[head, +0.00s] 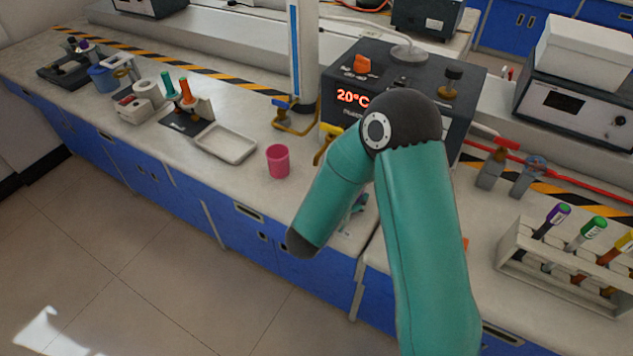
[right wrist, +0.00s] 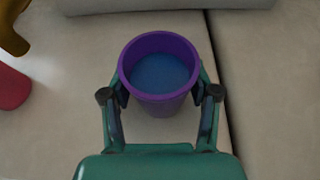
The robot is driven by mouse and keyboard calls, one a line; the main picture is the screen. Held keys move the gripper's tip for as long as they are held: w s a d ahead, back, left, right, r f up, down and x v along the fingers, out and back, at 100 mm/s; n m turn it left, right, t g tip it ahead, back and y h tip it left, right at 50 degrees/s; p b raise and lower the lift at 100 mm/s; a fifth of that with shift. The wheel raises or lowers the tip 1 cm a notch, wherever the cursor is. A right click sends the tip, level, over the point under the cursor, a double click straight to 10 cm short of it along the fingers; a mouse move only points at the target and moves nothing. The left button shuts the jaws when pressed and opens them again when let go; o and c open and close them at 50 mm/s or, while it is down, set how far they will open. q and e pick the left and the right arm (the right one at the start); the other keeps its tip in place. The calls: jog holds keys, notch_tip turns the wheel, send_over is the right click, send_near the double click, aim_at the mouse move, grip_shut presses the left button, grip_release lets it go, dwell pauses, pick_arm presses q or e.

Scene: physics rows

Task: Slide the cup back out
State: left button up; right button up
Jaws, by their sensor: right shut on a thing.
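A purple cup (right wrist: 160,76) with a blue inside stands upright in the right wrist view. My right gripper (right wrist: 161,94) is shut on it, one finger on each side of its wall. In the head view my right arm hides most of the cup and gripper; only a small part of the gripper (head: 354,210) shows below the arm, near the bench's front edge. A pink cup (head: 278,162) stands apart on the bench to the left. My left gripper is in neither view.
A box-shaped device (head: 340,98) reading 20°C stands behind my arm, with a yellow valve at its front left. A white tray (head: 226,144) lies left of the pink cup. A rack of capped tubes (head: 520,252) stands at the right. A seam crosses the bench beside the purple cup.

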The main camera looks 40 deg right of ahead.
jog(key=shift+s+d+b, duration=0.2)
jog(key=shift+s, duration=0.35)
jog(key=shift+s+d+b, duration=0.15)
jog(key=shift+s+d, duration=0.05)
jog(key=shift+s, duration=0.3)
jog(key=o, duration=0.8)
jog(key=shift+o, duration=0.2)
jog(key=shift+p+v, duration=0.6)
jog(key=shift+v, duration=3.9)
